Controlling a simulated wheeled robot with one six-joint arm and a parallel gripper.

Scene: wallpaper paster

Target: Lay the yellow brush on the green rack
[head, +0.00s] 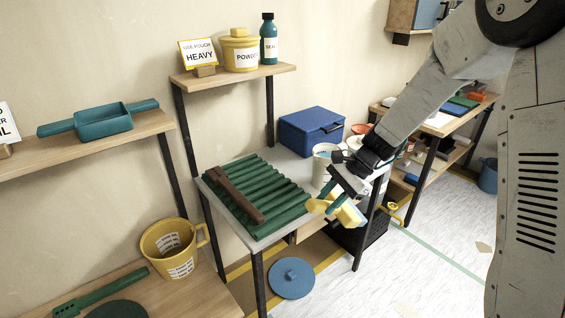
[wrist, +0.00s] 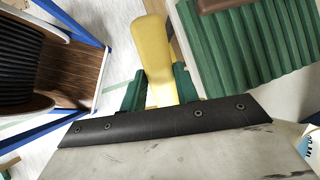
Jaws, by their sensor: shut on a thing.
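The yellow brush (head: 347,213) is in my gripper (head: 332,200), off the front right corner of the green rack in the head view. In the wrist view the yellow brush (wrist: 158,60) stands out between the two green fingertips of my gripper (wrist: 158,88), which are shut on it. The green rack (head: 285,195) is a ribbed board on the grey table. A brown bar-like thing (head: 236,194) lies across its left part. In the wrist view the rack (wrist: 255,55) is to the right of the brush, apart from it.
A white bucket (head: 322,165) and a blue box (head: 309,131) stand on the table behind and right of the rack. A shelf (head: 225,78) with a yellow powder tub (head: 239,52) is above the table's back. The rack's right part is bare.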

